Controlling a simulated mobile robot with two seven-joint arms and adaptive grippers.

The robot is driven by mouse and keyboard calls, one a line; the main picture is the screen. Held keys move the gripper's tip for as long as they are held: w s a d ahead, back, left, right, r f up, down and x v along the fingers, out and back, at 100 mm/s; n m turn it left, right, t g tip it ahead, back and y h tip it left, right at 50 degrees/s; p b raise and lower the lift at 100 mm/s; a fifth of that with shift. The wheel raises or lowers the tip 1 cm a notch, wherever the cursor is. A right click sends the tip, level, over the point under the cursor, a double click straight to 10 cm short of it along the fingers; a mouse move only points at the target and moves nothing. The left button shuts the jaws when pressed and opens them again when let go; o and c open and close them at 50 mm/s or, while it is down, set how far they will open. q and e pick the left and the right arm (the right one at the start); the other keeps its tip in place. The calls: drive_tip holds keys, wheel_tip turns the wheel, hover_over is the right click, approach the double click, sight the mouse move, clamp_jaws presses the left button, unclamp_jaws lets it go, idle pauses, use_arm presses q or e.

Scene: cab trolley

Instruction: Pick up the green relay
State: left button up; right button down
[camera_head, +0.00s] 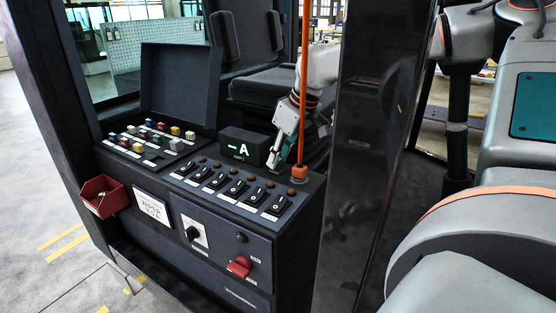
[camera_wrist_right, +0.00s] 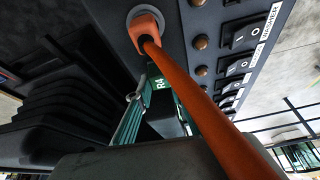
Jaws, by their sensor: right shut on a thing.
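The green relay (camera_wrist_right: 158,84), marked R4, shows in the right wrist view between the teal fingers of my right gripper (camera_wrist_right: 160,98). The gripper is shut on it. In the head view my right gripper (camera_head: 277,154) points down at the back right of the black console (camera_head: 230,214), between the black box marked A (camera_head: 243,146) and the orange rod (camera_head: 301,80). The relay is mostly hidden by the fingers there. I cannot tell whether it touches the console top. My left gripper is not in view.
The orange rod crosses close in front of the right wrist camera. A row of black rocker switches (camera_head: 236,187) lines the console top. Several coloured blocks (camera_head: 150,137) sit under an open lid (camera_head: 181,84). A red bin (camera_head: 104,197) hangs at the left; a dark post (camera_head: 372,140) stands right.

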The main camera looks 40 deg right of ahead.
wheel_tip(320, 180, up, 20)
idle(0.6)
drive_tip(key=shift+f, duration=0.1)
idle(0.5)
drive_tip(key=shift+s, duration=0.2)
